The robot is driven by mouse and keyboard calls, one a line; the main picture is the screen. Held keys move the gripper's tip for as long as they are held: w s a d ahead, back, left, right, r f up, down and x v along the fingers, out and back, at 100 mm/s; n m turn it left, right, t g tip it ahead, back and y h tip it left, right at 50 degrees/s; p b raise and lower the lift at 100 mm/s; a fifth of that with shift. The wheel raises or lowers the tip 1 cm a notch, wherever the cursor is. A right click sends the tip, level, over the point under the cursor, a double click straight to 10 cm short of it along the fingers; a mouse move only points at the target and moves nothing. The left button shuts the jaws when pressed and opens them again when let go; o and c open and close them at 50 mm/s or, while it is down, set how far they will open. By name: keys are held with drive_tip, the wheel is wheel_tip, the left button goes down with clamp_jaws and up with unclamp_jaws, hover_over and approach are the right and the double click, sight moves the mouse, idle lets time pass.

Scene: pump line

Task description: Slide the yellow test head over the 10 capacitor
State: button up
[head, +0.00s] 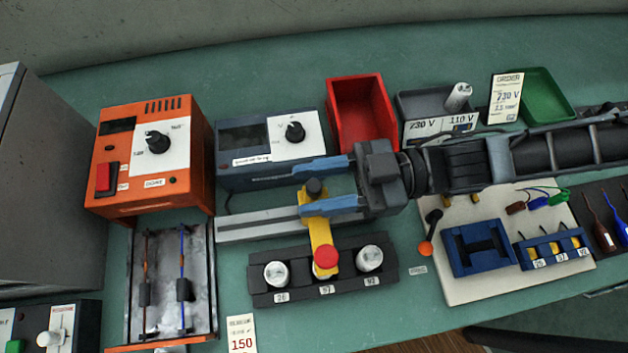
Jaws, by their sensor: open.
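The yellow test head (321,232) hangs from a grey rail (255,227), with a red cap (326,256) at its front and a dark knob (314,188) at its back. It is over the middle place of a black rack (310,294), mostly hiding the capacitor there. A left capacitor (276,274) and a right capacitor (369,258) stand uncovered in the rack. The small number tags are hard to read; none clearly reads 10. My gripper (303,190) is open, its two blue fingers on either side of the dark knob. I cannot tell if they touch it.
A blue-grey meter (243,172) and a red bin (358,135) stand behind the rail. An orange unit (118,170) is at the left, above a tray with two rods. A pale board (460,285) with blue holders is at the right. My arm crosses the right side.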

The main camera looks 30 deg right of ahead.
drive_tip(key=b+v, duration=0.1)
drive_tip(key=v, duration=0.6)
drive_tip(key=shift+d, duration=0.1)
idle(0.4)
